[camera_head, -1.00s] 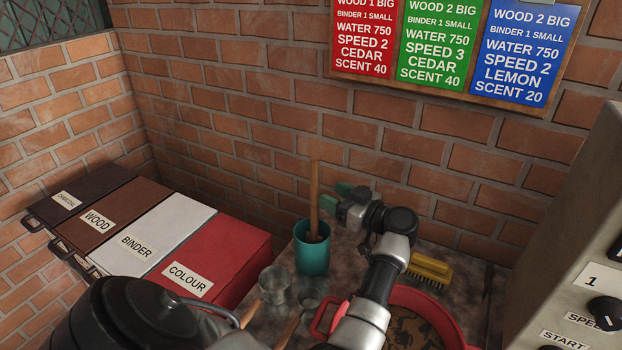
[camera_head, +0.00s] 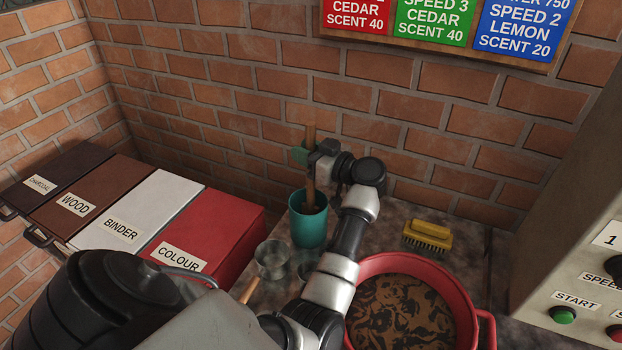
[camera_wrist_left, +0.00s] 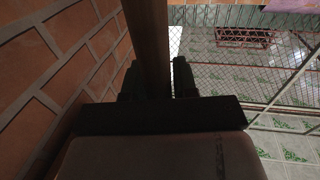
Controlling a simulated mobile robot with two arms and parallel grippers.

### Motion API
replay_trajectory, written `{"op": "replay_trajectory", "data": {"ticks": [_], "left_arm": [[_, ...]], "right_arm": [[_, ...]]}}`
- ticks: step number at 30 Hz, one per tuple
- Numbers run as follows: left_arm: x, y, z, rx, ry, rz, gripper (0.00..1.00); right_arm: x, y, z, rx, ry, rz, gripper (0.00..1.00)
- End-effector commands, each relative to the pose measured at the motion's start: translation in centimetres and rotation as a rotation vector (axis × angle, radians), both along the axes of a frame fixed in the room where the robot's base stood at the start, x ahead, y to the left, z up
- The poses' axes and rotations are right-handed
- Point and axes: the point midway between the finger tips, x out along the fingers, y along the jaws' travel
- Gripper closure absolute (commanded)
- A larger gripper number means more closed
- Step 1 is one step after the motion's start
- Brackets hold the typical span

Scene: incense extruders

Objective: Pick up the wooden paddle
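The wooden paddle (camera_head: 310,186) stands nearly upright in a teal cup (camera_head: 308,229), its lower end hidden inside. My left gripper (camera_head: 312,156) is at the upper part of the handle, with a green-tipped finger on the left side of it. In the left wrist view, the paddle handle (camera_wrist_left: 149,45) runs down between the two dark fingers of my left gripper (camera_wrist_left: 158,80). The fingers are close around the handle, but the dark view does not show whether both press on it. My right gripper is not in view.
A red pot (camera_head: 478,300) with dark swirled contents stands right of my arm. A yellow brush (camera_head: 428,236) lies behind it. Glass cups (camera_head: 271,260) stand beside the teal cup. Labelled boxes (camera_head: 170,210) are on the left, a control panel (camera_head: 580,270) on the right, brick wall behind.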

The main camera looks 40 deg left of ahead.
Motion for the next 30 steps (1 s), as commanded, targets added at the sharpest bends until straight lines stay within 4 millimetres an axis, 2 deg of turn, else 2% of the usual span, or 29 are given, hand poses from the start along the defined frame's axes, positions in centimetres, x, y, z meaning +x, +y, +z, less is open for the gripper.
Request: {"op": "replay_trajectory", "data": {"ticks": [1, 5, 13, 17, 23, 30], "left_arm": [[0.0, 0.0, 0.0, 0.000, 0.000, 0.001, 0.79], [0.0, 0.0, 0.0, 0.000, 0.000, 0.001, 0.99], [0.0, 0.0, 0.0, 0.000, 0.001, 0.001, 1.00], [0.0, 0.0, 0.7, -0.001, -0.001, 0.001, 1.00], [0.0, 0.0, 3.4, -0.001, -0.006, 0.001, 1.00], [0.0, 0.0, 8.6, 0.000, -0.009, 0.001, 1.00]], "right_arm": [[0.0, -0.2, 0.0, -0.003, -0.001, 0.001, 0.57], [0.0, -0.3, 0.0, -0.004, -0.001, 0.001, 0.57], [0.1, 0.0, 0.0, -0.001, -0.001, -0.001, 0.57], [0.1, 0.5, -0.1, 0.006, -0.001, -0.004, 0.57], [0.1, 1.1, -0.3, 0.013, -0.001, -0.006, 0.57], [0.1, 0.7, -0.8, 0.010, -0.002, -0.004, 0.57]]}}
